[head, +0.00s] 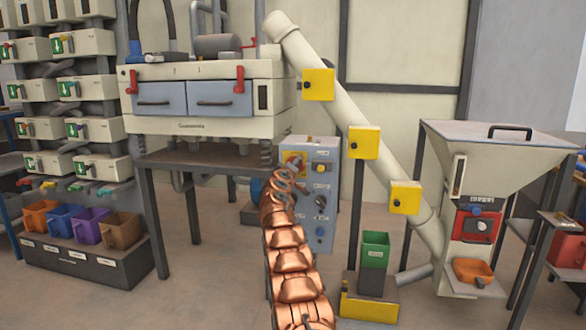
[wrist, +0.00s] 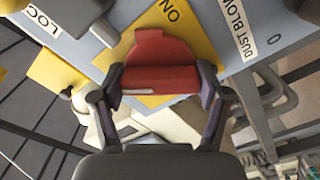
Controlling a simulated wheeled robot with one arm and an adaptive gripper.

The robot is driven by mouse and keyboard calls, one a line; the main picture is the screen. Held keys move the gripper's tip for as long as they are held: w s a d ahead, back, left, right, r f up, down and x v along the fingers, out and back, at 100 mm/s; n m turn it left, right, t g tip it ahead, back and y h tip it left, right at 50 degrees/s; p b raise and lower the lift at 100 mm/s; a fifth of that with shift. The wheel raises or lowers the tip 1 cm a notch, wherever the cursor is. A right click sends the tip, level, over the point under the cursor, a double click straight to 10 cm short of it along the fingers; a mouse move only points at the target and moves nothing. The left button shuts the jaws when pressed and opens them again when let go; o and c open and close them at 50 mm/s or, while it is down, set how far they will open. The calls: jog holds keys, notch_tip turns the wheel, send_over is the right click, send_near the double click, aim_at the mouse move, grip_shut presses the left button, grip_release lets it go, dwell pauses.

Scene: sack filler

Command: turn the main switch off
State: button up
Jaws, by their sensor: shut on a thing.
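The main switch (wrist: 158,58) has a red handle on a yellow plate (wrist: 172,18), and "ON" is printed on that plate. In the wrist view the two fingers of my gripper (wrist: 160,88) are shut on the red handle, one on each side. In the head view my copper arm reaches up to the grey control panel (head: 322,172). The yellow plate of the switch (head: 289,158) shows at the panel's upper left, and my gripper (head: 284,183) partly hides the switch there.
Other knobs and labels sit on the panel, including a "DUST BLOW" label (wrist: 240,32). A sloping pipe (head: 345,115) with yellow boxes passes behind and right of the panel. A grey machine table (head: 200,160) stands left. Open floor lies front left.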

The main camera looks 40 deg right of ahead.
jog(key=n, duration=0.3)
jog(key=shift+n, duration=0.3)
jog(key=shift+f+n+p, duration=0.1)
jog(key=shift+n+p, duration=0.35)
jog(key=shift+n, duration=1.25)
jog(key=o, duration=1.2)
jog(key=shift+c, duration=0.2)
jog(key=shift+a, duration=0.1)
